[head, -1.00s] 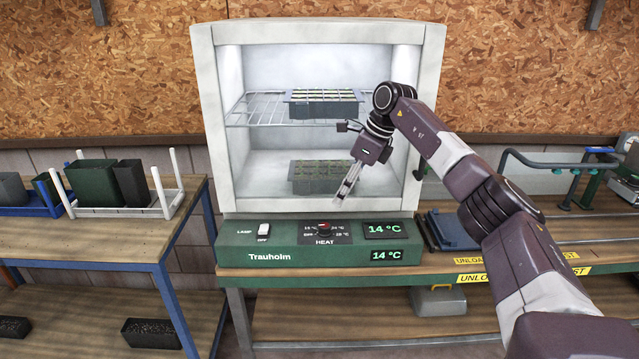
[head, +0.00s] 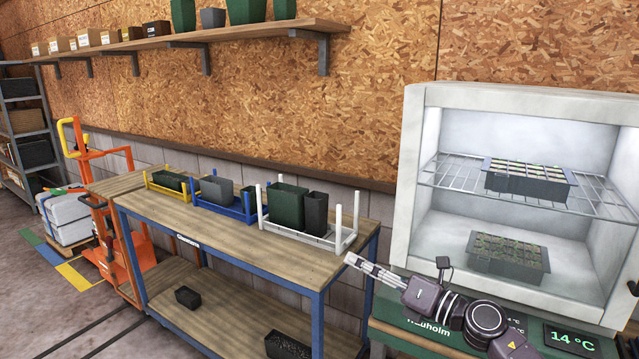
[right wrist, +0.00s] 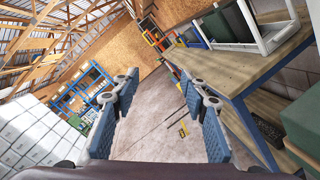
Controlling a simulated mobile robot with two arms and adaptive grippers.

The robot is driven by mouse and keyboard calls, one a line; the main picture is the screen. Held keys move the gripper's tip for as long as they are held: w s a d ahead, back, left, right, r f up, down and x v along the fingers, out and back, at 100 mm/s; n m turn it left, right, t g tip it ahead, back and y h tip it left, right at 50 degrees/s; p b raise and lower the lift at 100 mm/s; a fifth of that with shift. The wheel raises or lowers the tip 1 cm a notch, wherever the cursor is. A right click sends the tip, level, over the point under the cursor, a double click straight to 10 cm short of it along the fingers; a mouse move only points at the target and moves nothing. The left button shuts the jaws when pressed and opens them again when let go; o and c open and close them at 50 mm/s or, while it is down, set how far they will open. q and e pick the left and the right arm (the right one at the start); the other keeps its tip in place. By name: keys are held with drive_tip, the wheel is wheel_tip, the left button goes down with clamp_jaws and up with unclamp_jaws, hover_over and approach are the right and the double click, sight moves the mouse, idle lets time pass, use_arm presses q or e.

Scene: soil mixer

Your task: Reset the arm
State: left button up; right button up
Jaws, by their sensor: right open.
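My right gripper (head: 372,268) is in front of the propagator cabinet's lower left corner in the head view, pointing left toward the wooden table. Its two blue-padded fingers stand apart with nothing between them in the right wrist view (right wrist: 158,115). The arm comes in from the lower right. The white open-fronted cabinet (head: 415,190) holds one seedling tray (head: 528,184) on its wire shelf and another tray (head: 508,258) on its floor. My left gripper is not in view.
The wooden table (head: 215,235) at the left bears white, blue and yellow racks with pots. The white rack (head: 330,240) is nearest my gripper. An orange pallet truck (head: 120,250) stands farther left. A shelf (head: 240,35) with pots runs along the wall. The floor between is clear.

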drive_tip(key=s+d+f+m+t+h, duration=0.1)
drive_tip(key=s+d+f+m+h, duration=0.65)
drive_tip(key=m, duration=0.65)
drive_tip(key=s+d+f+m+h, duration=0.5)
drive_tip(key=s+f+m+h, duration=0.4)
drive_tip(key=m, duration=0.6)
drive_tip(key=s+a+f+m+g+y, duration=0.1)
drive_tip(key=s+f+m+g+y, duration=0.15)
drive_tip(key=s+f+g, duration=0.7)
drive_tip(key=s+a+f+m+g+y, duration=0.1)
drive_tip(key=s+f+m, duration=0.35)
drive_tip(key=s, duration=1.25)
wheel_tip(320, 180, down, 28)
drive_tip(key=s+r+n, duration=0.1)
drive_tip(key=s, duration=0.2)
drive_tip(key=s+d+f+g, duration=0.2)
drive_tip(key=s+d+f, duration=0.1)
drive_tip(key=s+f, duration=1.2)
drive_tip(key=shift+s+d+h, duration=0.2)
drive_tip(key=shift+s+h, duration=0.1)
drive_tip(key=shift+s, duration=0.25)
